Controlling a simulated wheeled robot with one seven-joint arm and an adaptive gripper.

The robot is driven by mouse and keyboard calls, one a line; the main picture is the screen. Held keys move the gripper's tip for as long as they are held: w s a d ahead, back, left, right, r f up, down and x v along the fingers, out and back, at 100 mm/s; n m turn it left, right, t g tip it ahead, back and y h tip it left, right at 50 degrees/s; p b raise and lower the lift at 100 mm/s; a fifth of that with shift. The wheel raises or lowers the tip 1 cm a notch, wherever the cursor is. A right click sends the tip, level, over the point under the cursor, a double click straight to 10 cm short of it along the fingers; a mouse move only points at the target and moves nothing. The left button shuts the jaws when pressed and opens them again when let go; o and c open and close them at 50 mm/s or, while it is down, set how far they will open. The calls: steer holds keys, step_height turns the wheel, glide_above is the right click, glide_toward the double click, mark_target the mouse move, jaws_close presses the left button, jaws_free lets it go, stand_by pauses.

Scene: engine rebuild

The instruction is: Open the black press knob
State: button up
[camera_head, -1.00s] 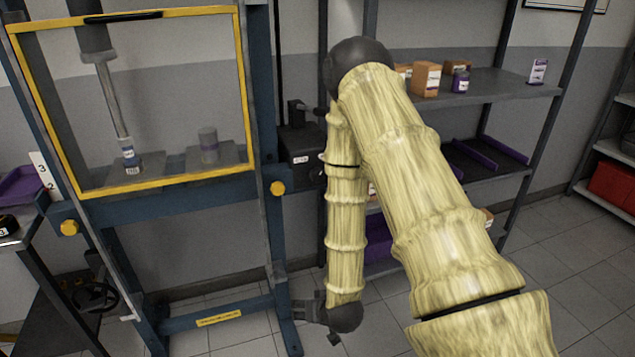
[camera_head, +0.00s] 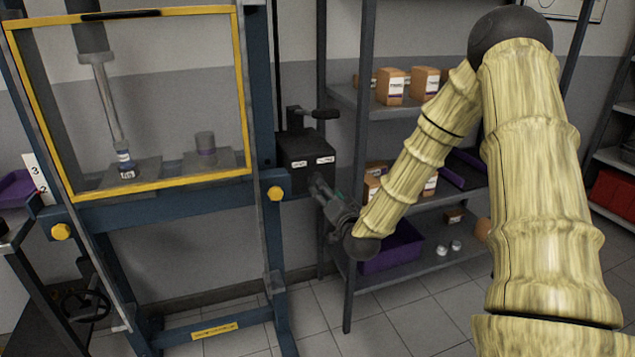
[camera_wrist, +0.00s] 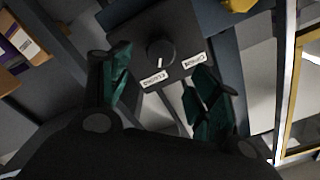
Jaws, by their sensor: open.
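The black press knob (camera_wrist: 160,52) is a round dial with a white pointer mark. It sits on a dark control box (camera_head: 303,150) on the right side of the blue press frame, between two white labels. In the wrist view the labels look like "CLOSING" (camera_wrist: 156,79) and "OPENING" (camera_wrist: 194,61), though small. My gripper (camera_wrist: 158,98) is open and empty. Its teal-padded fingers point towards the box, one on each side of the knob's line, and appear short of it. In the head view my gripper (camera_head: 318,186) is just below and right of the box, and the knob is hidden there.
The press's yellow-framed guard (camera_head: 160,187) is at left, with a ram and a grey cylinder (camera_head: 206,145) behind it. A lever (camera_head: 312,114) stands above the box. Shelves (camera_head: 420,222) with cartons and a purple bin (camera_head: 392,252) are close on the right.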

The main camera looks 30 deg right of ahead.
steer(key=x, duration=0.8)
steer(key=shift+w+p, duration=0.35)
steer(key=shift+c, duration=0.4)
steer(key=c, duration=0.9)
